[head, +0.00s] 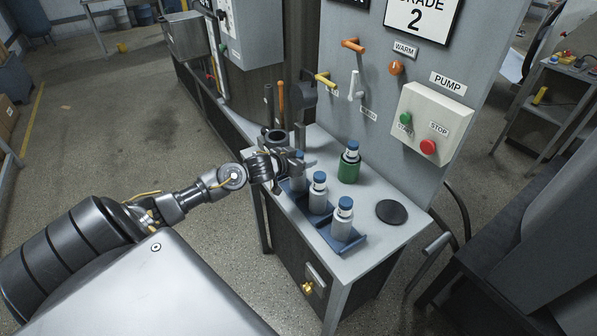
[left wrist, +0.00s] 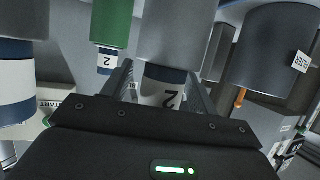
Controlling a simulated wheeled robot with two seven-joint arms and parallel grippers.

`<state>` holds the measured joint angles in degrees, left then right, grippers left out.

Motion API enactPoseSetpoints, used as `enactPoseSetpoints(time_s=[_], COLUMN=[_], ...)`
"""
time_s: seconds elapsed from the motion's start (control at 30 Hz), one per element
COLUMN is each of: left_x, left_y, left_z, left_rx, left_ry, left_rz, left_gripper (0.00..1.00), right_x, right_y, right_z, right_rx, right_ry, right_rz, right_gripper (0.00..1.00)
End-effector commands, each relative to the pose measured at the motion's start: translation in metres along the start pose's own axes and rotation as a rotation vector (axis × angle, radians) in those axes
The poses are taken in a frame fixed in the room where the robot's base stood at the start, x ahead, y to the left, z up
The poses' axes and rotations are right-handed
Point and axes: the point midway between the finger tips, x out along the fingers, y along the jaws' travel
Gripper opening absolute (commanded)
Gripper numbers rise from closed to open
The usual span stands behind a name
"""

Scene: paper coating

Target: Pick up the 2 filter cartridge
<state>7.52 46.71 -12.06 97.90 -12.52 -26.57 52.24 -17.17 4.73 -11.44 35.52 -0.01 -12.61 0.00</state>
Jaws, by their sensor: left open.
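The filter cartridge marked 2 (left wrist: 172,42) has a grey body, a blue band and a white label. It stands between the two fingers of my left gripper (left wrist: 163,90) in the left wrist view. The fingers are open on either side of it; I cannot tell whether they touch it. In the head view my left gripper (head: 284,166) partly hides this cartridge (head: 298,173) at the far end of the blue tray (head: 312,227). Two similar blue-capped cartridges stand in the tray, a middle one (head: 318,198) and a near one (head: 341,226). My right gripper is not in view.
A green container with a blue cap (head: 349,170) stands behind the tray; its label in the left wrist view also reads 2. A black disc (head: 391,212) lies at the right on the grey bench (head: 375,240). A dark cylinder (head: 276,139) stands beyond my gripper.

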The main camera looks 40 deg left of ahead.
Motion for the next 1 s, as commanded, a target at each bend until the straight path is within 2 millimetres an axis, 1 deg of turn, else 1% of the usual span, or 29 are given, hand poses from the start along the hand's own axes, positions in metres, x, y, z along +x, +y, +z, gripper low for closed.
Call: enactPoseSetpoints(time_s=[0.17,0.27,0.6,0.63,1.0], left_x=[0.0001,0.0000,-0.0001,-0.0001,-0.0010], left_y=[-0.0001,0.0000,0.0000,0.0000,-0.0002], left_z=[0.0003,0.0002,0.0002,0.0002,-0.0028], left_rx=[0.000,0.000,0.000,0.000,-0.001], left_ry=[0.000,0.000,0.000,0.000,0.003], left_rz=[0.000,0.000,0.000,0.000,0.000], left_gripper=[0.59,0.47,0.03,0.00,0.00], right_x=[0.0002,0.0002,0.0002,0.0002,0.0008], right_y=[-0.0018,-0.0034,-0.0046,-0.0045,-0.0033], right_z=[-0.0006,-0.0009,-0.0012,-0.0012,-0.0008], right_rx=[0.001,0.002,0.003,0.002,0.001], right_ry=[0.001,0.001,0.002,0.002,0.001], right_rz=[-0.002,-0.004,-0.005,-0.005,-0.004], right_gripper=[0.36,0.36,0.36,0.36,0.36])
